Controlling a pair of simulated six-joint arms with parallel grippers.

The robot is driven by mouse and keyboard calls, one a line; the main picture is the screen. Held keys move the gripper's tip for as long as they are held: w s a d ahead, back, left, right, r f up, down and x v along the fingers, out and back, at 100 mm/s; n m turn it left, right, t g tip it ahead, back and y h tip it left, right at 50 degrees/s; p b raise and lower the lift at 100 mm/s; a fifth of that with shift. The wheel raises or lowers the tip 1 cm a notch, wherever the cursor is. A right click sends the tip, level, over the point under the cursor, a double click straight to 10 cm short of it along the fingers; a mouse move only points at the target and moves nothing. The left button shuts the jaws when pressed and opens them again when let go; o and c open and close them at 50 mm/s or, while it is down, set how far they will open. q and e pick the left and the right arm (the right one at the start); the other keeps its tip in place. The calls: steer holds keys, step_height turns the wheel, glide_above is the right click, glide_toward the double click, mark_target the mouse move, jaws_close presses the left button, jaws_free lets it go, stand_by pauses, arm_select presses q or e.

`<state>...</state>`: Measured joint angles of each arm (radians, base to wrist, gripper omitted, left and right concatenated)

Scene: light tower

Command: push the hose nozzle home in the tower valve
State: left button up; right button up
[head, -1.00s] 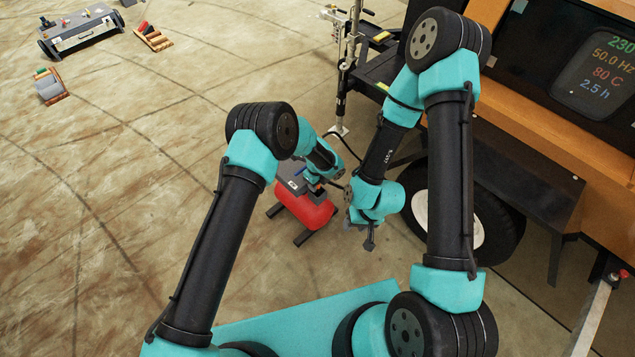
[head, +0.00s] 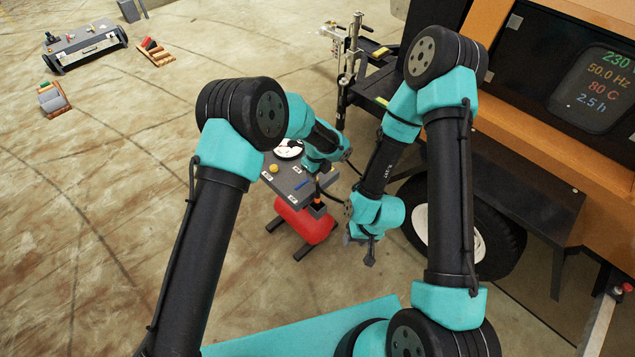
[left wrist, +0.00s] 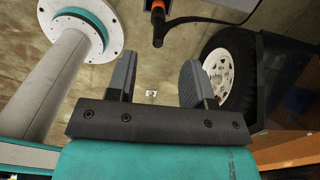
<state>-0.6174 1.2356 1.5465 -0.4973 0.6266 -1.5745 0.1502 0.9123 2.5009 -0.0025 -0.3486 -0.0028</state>
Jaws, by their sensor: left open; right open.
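The hose nozzle, dark with an orange band (left wrist: 158,18), shows at the top of the left wrist view, beyond my left fingertips and apart from them. In the head view a small orange-banded piece (head: 318,200) stands at the front edge of the grey bench top; I cannot tell if it is the same nozzle. The tower mast (head: 349,70) stands behind; I cannot make out its valve for certain. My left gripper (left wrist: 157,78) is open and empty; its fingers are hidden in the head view. My right gripper (head: 368,252) is open, low, right of the bench.
The grey bench top (head: 292,187) sits over a red tank (head: 303,226) and carries a yellow ball (head: 274,168) and a white disc (head: 289,149). The orange generator trailer (head: 540,130) and its wheel (head: 437,220) block the right. Open floor lies left.

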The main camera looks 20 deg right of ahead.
arm_select(q)
steer(key=shift+r, duration=1.55)
steer(key=shift+a, duration=0.1)
steer(key=s+a+f+n+h, duration=0.1)
steer(key=s+a+f+n, duration=0.2)
steer(key=a+n, duration=0.3)
steer(key=s+a+f+n+g+h, duration=0.1)
steer(key=s+a+f+n, duration=0.2)
steer(key=a, duration=0.6)
steer(key=s+a+f+n+h, duration=0.1)
steer(key=s+a+f+n, duration=0.1)
steer(key=a+n, duration=0.45)
steer(key=s+a+n+t, duration=0.1)
steer(key=s+a+n, duration=1.4)
steer(key=a+n, duration=0.1)
steer(key=shift+s+a+f+t+h, duration=0.3)
steer(key=shift+a+f+t+h, duration=0.15)
steer(key=shift+a, duration=0.45)
steer(key=shift+o, duration=0.2)
steer(key=shift+n, duration=0.25)
